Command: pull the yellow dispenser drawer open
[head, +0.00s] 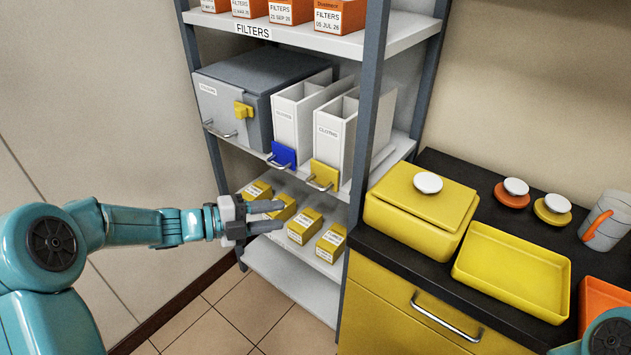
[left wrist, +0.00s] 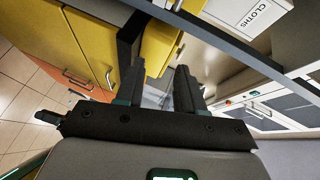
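The yellow dispenser drawer (head: 325,173) is the small yellow front with a metal bar handle, low on the right white CLOTHS dispenser (head: 329,140). It looks pushed in. My left gripper (head: 275,216) is open and empty, in front of the shelf unit, below and left of the yellow drawer in the picture and apart from it. Its two fingers also show in the left wrist view (left wrist: 159,90), with nothing between them. A dispenser with a CLOTHS label (left wrist: 238,12) is at the top right there. My right gripper is out of view; only part of my right arm shows.
A matching dispenser (head: 296,118) with a blue drawer (head: 284,154) stands to the left, beside a grey cabinet (head: 262,85). Small yellow boxes (head: 305,226) sit on the shelf below. A shelf post (head: 366,110) rises right of the yellow drawer, before a black counter (head: 455,165).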

